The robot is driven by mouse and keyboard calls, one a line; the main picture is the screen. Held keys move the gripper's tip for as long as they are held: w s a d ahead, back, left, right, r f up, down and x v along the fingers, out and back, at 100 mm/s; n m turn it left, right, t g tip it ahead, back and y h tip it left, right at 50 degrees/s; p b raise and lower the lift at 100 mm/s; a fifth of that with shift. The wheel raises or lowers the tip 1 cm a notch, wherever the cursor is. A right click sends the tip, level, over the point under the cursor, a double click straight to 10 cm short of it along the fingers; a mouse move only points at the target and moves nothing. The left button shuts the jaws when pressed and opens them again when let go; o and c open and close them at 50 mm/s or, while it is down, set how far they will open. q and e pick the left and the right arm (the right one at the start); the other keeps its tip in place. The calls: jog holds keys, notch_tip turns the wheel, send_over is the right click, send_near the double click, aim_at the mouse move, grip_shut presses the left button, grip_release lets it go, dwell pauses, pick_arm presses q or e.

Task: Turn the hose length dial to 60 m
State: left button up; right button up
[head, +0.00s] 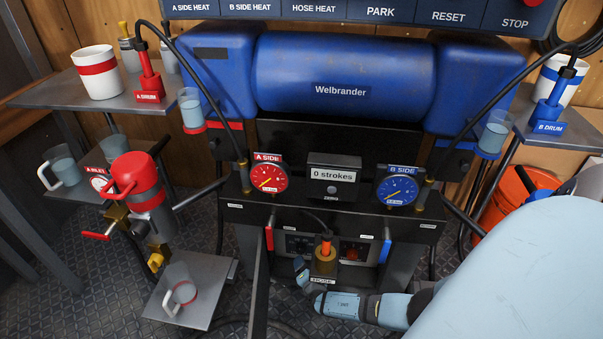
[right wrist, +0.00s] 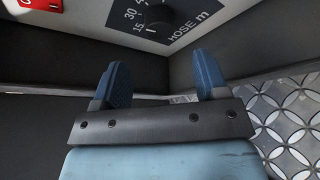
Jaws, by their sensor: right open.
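The hose length dial (right wrist: 158,16) is a dark round knob at the top edge of the right wrist view. It sits on a dark label marked "HOSE m", with 15, 30 and a partly cut-off number legible. The top of the dial is cut off and I cannot tell its setting. My right gripper (right wrist: 162,75) is open and empty, its two blue fingers spread apart below the dial in that view and not touching it. In the head view the right gripper (head: 303,275) is low in front of the machine, left of the hose fitting. My left gripper is not in view.
The orange-topped hose fitting (head: 325,258) stands close beside the right gripper. A red lever (head: 269,238) and a blue lever (head: 386,251) flank the lower panel. A grey stand with a clear jug (head: 180,290) is at lower left. Dark walls surround the dial panel.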

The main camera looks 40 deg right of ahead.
aim_at(301, 251)
jog(key=b+x, duration=0.2)
jog(key=x, duration=0.4)
jog(key=shift+f+b, duration=0.2)
jog(key=shift+b, duration=0.15)
jog(key=shift+w+d, duration=0.35)
jog(key=shift+w, duration=0.15)
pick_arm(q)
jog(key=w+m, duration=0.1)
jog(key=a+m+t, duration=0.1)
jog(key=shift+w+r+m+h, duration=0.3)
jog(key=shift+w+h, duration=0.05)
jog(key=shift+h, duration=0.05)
pick_arm(e)
jog(key=c, duration=0.9)
